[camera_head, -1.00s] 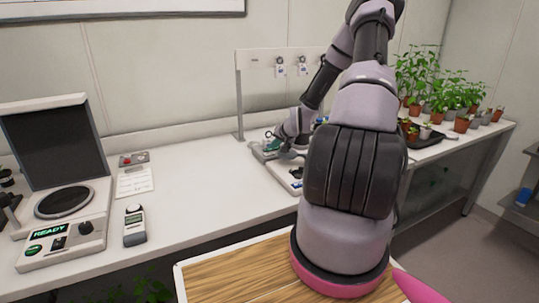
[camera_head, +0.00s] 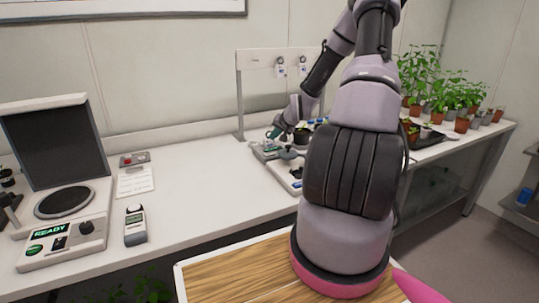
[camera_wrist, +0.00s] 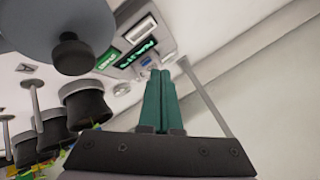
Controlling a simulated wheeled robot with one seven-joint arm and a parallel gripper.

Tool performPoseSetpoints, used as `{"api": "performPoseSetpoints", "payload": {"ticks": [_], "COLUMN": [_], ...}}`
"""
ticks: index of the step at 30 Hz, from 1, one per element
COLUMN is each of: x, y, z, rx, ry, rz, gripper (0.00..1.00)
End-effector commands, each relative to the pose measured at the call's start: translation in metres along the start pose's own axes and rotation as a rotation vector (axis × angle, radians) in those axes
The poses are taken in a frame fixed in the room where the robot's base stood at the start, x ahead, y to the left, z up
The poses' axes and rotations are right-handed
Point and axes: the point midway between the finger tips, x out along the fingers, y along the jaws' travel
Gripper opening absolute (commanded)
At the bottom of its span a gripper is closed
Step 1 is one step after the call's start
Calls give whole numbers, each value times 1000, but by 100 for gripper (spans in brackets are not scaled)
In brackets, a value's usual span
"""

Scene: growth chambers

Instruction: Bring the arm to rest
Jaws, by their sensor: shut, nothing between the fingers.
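My arm reaches from the front of the body view over the white bench (camera_head: 185,190). My gripper (camera_head: 274,133) is above the back of the bench, over a grey device (camera_head: 268,152). In the wrist view my gripper's green fingers (camera_wrist: 158,82) are together with nothing between them. A device with lit green displays (camera_wrist: 139,52) shows beyond the fingertips. Whether the fingers touch anything is not clear.
In the wrist view, a round grey part with a dark knob (camera_wrist: 72,52) is close at the upper left, with dark pots (camera_wrist: 88,105) below it. A READY instrument (camera_head: 62,235), a handheld meter (camera_head: 135,223) and potted plants (camera_head: 440,85) stand on the bench. The bench's middle is clear.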

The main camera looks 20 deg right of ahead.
Motion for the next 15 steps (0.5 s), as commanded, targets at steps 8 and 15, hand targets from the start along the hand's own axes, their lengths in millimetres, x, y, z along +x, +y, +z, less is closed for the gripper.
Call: {"api": "performPoseSetpoints", "payload": {"ticks": [8,15], "x": [0,-32], "y": [0,-26], "z": [0,-1], "rx": [-1,-89], "ry": [0,-35], "rz": [0,54], "gripper": [0,0]}}
